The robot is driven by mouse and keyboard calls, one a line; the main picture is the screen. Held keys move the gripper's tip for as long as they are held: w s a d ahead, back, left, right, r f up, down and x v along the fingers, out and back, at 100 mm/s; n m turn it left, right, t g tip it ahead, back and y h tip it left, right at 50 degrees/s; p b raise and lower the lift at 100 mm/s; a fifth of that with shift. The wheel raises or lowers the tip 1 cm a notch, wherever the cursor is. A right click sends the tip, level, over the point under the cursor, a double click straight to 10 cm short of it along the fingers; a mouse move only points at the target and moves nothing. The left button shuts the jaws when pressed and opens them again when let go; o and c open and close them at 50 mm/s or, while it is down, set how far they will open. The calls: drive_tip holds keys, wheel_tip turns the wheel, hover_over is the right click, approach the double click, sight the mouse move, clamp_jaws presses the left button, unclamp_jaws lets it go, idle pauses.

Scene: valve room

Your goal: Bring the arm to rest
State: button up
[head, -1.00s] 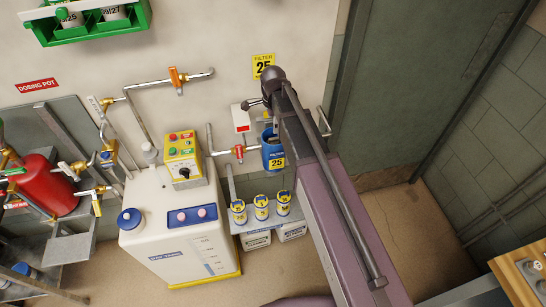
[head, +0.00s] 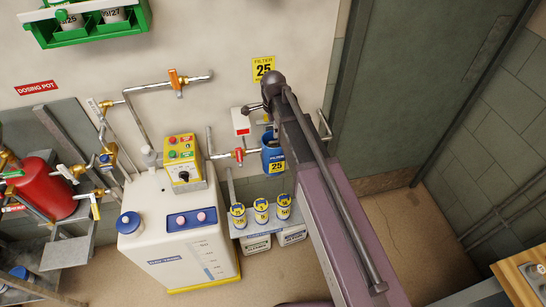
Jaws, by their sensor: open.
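My arm (head: 335,215) runs from the bottom right up to a dark joint (head: 273,83) in front of the wall, left of the grey door. A thin dark rod lies along its top. A small dark part beside the joint cannot be made out, and I see no clear gripper jaws. The arm covers part of the wall and floor behind it.
Left of my arm stand a white tank (head: 172,245) with a yellow control box (head: 183,163), a blue filter cup (head: 273,157) and a shelf of yellow-banded canisters (head: 261,212). A red pot (head: 42,185) is farther left. A wooden top (head: 520,285) is at lower right; floor (head: 405,235) right of the arm is bare.

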drive_tip(key=shift+r, duration=0.15)
idle(0.4)
wheel_tip(320, 180, up, 10)
drive_tip(key=p, duration=1)
idle(0.8)
drive_tip(key=s+d+f+n+b, duration=0.2)
drive_tip(key=s+d+f+n, duration=0.1)
drive_tip(key=s+d+n, duration=0.4)
drive_tip(key=s+d+f+n+b, duration=0.2)
drive_tip(key=s+d+n, duration=0.5)
drive_tip(key=d, duration=0.7)
drive_tip(key=shift+s+f+n+b, duration=0.4)
drive_tip(key=shift+s+b, duration=0.35)
drive_tip(key=shift+s, duration=0.3)
drive_tip(key=shift+a, duration=0.1)
